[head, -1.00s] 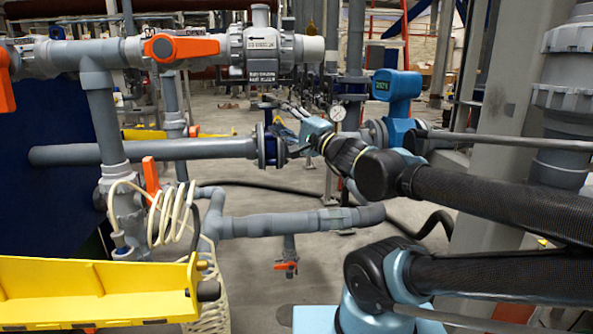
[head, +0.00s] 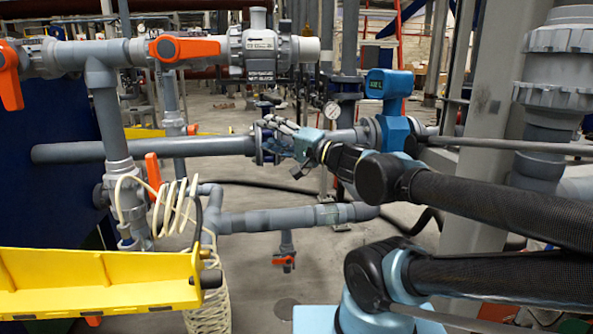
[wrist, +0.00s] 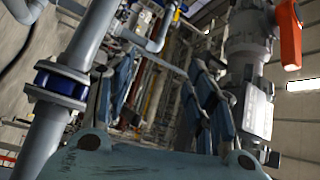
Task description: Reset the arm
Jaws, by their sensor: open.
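My gripper (head: 272,137) is open and holds nothing that I can see. In the head view it points left, in front of or close to the blue flange (head: 258,143) on the grey horizontal pipe; the exact gap cannot be told. My black and pale blue arm reaches in from the right. In the wrist view the two fingers of my gripper (wrist: 157,95) stand apart with open space between them. The blue flange (wrist: 61,84) shows to their left on a slanting grey pipe.
An upper pipe carries a valve with an orange handle (head: 188,48). A blue flow meter (head: 388,83) and a pressure gauge (head: 332,111) stand close to my wrist. A yellow tray (head: 95,283) and a coiled cream hose (head: 178,212) are at lower left.

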